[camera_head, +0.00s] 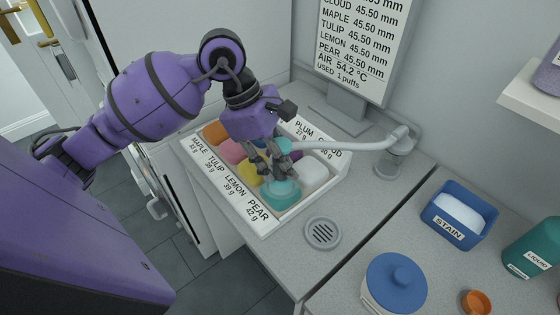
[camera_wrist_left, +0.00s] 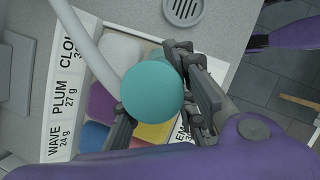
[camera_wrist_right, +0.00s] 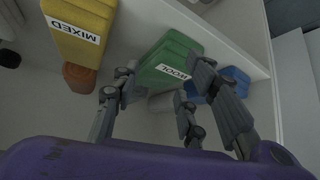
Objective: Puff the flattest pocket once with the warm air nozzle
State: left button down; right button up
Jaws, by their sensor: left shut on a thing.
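My left gripper (camera_head: 272,170) is shut on the warm air nozzle (camera_head: 286,187), a teal round head on a pale grey hose (camera_head: 345,147). The teal head (camera_wrist_left: 152,89) fills the middle of the left wrist view. In the tray (camera_head: 270,230) are also orange, pink, yellow and white (camera_head: 314,172) pockets. The screen (camera_head: 362,50) reads 45.50 mm on each fully visible row, air 54.2 °C, used 1 puffs. My right gripper (camera_wrist_right: 158,85) is open and empty.
A round grille (camera_head: 322,234) and blue-lidded jar (camera_head: 394,284) stand in front right of the tray. A blue STAIN bin (camera_head: 458,214) is further right. The right wrist view shows yellow MIXED (camera_wrist_right: 80,28) and green WOOL (camera_wrist_right: 168,62) containers by a shelf.

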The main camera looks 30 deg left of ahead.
pick_arm(q)
jog(key=shift+f, duration=0.15)
pick_arm(e)
jog(key=shift+w, duration=0.25)
pick_arm(q)
jog(key=shift+r+p, duration=0.55)
jog(key=shift+r, duration=1.3)
pick_arm(e)
jog(key=shift+w+r, duration=0.15)
jog(key=shift+r, duration=0.65)
